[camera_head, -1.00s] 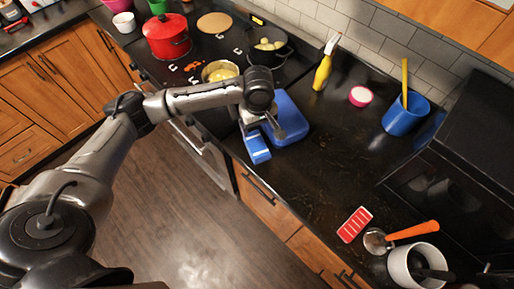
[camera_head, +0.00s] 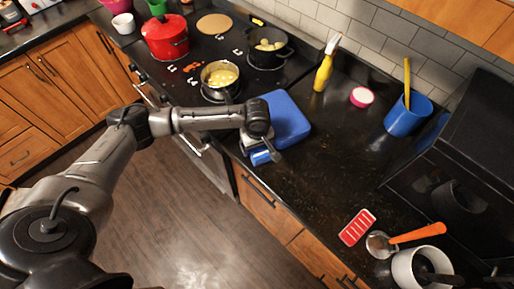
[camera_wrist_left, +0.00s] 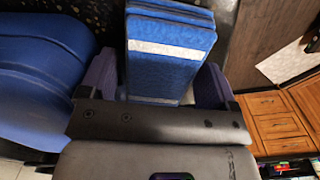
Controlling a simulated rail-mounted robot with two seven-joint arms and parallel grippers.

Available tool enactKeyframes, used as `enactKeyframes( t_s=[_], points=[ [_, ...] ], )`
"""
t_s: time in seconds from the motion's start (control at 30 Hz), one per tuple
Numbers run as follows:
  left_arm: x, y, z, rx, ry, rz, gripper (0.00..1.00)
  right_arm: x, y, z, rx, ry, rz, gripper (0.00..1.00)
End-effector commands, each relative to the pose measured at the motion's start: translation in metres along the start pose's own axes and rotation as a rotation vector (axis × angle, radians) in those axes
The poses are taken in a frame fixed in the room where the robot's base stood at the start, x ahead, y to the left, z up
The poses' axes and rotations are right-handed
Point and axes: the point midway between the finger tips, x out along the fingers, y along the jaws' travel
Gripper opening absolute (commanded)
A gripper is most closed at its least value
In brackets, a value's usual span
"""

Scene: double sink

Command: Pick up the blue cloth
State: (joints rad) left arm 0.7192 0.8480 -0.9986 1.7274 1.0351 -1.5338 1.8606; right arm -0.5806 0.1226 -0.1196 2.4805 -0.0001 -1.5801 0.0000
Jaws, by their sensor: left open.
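The blue cloth (camera_head: 262,157) lies folded near the front edge of the dark counter, beside a blue board. My left gripper (camera_head: 257,145) is over the cloth and hides most of it in the head view. In the left wrist view, the cloth (camera_wrist_left: 172,65), with a pale stripe, lies between the two open fingers of my left gripper (camera_wrist_left: 157,88). The fingers stand one on each side of it, and I cannot tell if they touch it. My right gripper is not in view.
The blue board (camera_head: 290,120) is right next to the cloth. A pot of yellow food (camera_head: 220,80) and a dark pan (camera_head: 268,48) stand on the stove behind. A yellow bottle (camera_head: 323,72) stands at the wall. The counter's middle is clear.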

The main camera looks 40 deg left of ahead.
Motion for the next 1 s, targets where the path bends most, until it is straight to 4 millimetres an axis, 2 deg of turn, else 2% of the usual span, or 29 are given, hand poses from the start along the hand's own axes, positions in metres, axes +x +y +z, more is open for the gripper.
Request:
enactKeyframes(
  t_s=[0.33,0.77,1.0],
  points=[
    [0.0059,0.0002,0.0002,0.001,0.0,0.002,0.83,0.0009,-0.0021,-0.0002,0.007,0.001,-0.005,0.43],
    [0.0055,0.0004,0.0001,0.001,0.0,0.002,0.43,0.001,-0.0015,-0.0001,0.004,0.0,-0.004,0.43],
    [0.004,0.0004,0.0,0.001,0.0,0.002,0.42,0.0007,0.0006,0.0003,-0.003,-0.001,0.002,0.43]
  ],
)
